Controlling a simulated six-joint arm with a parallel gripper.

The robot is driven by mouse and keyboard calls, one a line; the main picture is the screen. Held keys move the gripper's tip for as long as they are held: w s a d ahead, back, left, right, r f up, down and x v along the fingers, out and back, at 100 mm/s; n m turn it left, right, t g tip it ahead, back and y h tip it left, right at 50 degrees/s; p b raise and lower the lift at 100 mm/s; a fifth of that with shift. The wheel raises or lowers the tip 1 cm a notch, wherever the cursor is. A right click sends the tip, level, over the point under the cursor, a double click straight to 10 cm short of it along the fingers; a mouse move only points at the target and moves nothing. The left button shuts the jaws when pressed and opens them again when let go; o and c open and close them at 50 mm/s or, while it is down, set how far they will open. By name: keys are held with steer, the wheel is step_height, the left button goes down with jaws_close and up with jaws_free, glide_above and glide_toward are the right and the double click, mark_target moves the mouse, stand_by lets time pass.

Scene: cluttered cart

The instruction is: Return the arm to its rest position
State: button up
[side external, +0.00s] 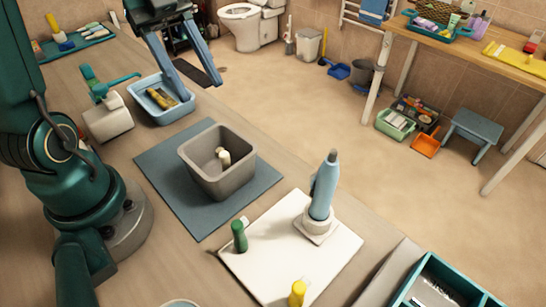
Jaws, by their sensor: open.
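My gripper (190,58) is at the upper left of the side external view. Its two long blue-grey fingers are spread apart and nothing shows between them. It hangs above the counter's far part, over or near a light blue tray (176,115). The tray holds a yellow item (160,98). My arm stands at the left, and its middle links run out of the picture at the top.
A grey bin (243,182) with a small pale object inside stands on a blue-grey mat (165,160). A green-handled white item (108,118) stands beside the tray.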

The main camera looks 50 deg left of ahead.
steer(key=s+d+n+y, duration=0.2)
steer(key=s+d+y, duration=0.2)
steer(key=s+y, duration=0.15)
steer(key=a+f+n+t+y, duration=0.1)
steer(key=n+t, duration=0.1)
steer(key=n, duration=0.3)
steer(key=a+f+n+t+y, duration=0.1)
steer(key=n+t, duration=0.1)
steer(key=n, duration=0.4)
steer(key=w+a+f+n+t+y, duration=0.1)
steer(key=n+t, duration=0.1)
steer(key=n, duration=0.4)
steer(key=shift+a+y, duration=0.2)
steer(key=shift+y, duration=0.05)
